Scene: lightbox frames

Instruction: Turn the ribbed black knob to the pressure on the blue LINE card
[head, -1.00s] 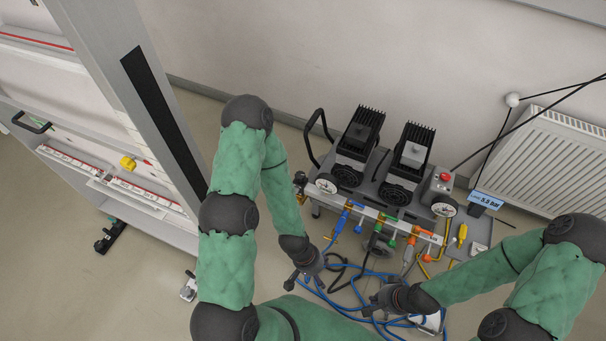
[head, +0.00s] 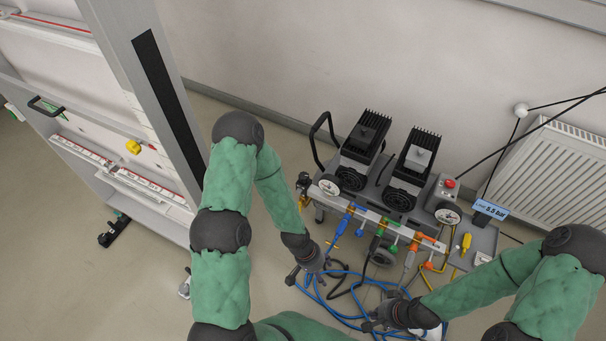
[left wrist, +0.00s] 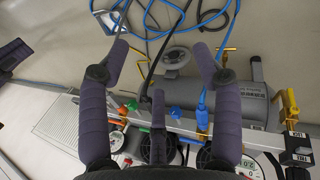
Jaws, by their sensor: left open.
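The blue LINE card (head: 490,209) stands at the right end of the compressor cart and reads 5.5 bar. A small black knob-like part (head: 303,181) sits at the left end of the cart's front rail, beside a round gauge (head: 329,187); its ribs are too small to make out. My left gripper (head: 308,277) is below and in front of that end, apart from it. In the left wrist view my left gripper (left wrist: 160,52) is open and empty, and a black labelled fitting (left wrist: 297,150) shows at the right edge. My right gripper (head: 372,323) is low, near the hoses.
Blue hoses (head: 335,307) lie tangled on the floor around both grippers. Coloured valves and couplings (head: 392,234) line the rail. Another gauge (head: 447,216) and a red button (head: 450,184) are at the right. A white radiator (head: 550,165) stands behind; a tall frame (head: 150,90) stands left.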

